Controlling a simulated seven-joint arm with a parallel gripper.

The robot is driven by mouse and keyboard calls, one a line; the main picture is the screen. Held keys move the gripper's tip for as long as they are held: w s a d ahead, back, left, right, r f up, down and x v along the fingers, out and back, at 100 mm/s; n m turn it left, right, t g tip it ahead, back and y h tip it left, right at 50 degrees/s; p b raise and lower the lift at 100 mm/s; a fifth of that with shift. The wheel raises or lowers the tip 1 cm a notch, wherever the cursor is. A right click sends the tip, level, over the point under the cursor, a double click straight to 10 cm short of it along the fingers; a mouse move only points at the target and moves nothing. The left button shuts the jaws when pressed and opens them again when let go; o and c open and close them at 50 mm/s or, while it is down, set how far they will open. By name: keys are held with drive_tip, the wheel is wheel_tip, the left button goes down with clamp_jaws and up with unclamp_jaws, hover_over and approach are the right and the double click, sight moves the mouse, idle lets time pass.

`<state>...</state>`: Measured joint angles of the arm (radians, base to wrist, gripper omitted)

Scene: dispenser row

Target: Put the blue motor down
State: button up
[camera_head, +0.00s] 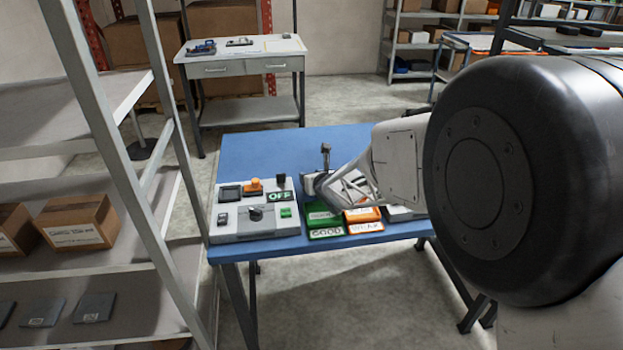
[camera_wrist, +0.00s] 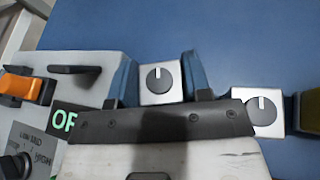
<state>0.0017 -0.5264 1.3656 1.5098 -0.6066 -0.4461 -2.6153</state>
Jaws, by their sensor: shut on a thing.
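My gripper (camera_wrist: 160,88) is over the blue table (camera_head: 270,150), close above its top, with a dark bar and two fingers in the wrist view. It is shut on the blue motor (camera_wrist: 160,82), whose silver square face carries a black dial. Dark blue plates flank this face; I cannot tell whether they belong to the motor or to the fingers. In the head view my gripper (camera_head: 322,184) mostly hides what it holds. A second silver face with a black dial (camera_wrist: 262,108) shows right of the gripper. I cannot tell whether the held motor touches anything below.
A grey test panel (camera_head: 255,222) with an OFF sign and a dial stands at the table's left. A green GOOD tray (camera_head: 325,220) and an orange WEAK tray (camera_head: 362,216) lie at the front edge. The table's back left is clear. A shelf rack (camera_head: 165,120) stands left.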

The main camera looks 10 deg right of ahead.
drive_tip(key=shift+f, duration=0.15)
drive_tip(key=o, duration=1.1)
drive_tip(key=shift+f, duration=0.1)
drive_tip(key=shift+v, duration=3.9)
drive_tip(key=shift+d+f, duration=0.1)
drive_tip(key=shift+d, duration=0.05)
